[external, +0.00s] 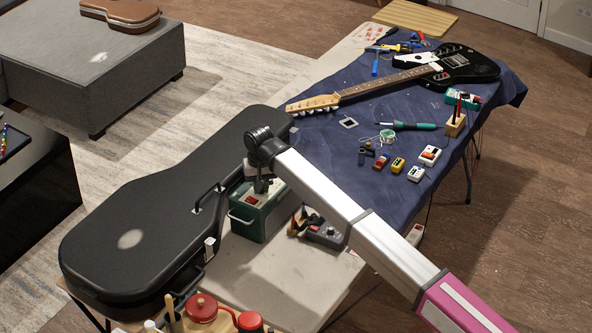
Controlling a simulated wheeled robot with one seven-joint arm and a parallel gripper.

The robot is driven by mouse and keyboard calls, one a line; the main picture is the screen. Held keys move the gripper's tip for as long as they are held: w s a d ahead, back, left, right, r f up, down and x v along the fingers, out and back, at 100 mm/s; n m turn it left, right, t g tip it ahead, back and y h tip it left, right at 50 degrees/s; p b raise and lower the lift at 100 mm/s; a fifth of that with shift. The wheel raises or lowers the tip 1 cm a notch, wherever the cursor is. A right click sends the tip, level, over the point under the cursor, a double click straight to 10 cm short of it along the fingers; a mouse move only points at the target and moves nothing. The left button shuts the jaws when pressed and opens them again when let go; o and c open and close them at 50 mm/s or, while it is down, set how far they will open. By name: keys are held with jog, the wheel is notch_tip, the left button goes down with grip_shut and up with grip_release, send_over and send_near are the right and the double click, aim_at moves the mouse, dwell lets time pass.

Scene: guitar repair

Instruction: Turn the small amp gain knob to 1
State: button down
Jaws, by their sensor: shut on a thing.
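The small amp (250,222) looks like a green box with a metal handle on its front. It stands on the pale table top between the black guitar case and my arm. My gripper (262,190) points down onto the top of the amp at its back edge. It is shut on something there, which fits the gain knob. The knob itself, its pointer and its scale are too small and too covered to read.
A black guitar case (130,215) lies close on the left. Pedals, including a yellow one (397,165), a soldering iron (410,126) and an electric guitar (455,65) lie on the blue cloth (440,205). Red pots (202,307) stand at the front.

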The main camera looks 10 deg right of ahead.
jog(key=n, duration=0.5)
jog(key=shift+n, duration=0.4)
dwell(0.4)
jog(key=c, duration=1)
grip_release()
jog(key=shift+c, duration=0.2)
notch_tip(320, 180, up, 11)
jog(key=shift+d+f, duration=0.1)
jog(key=shift+f, duration=0.05)
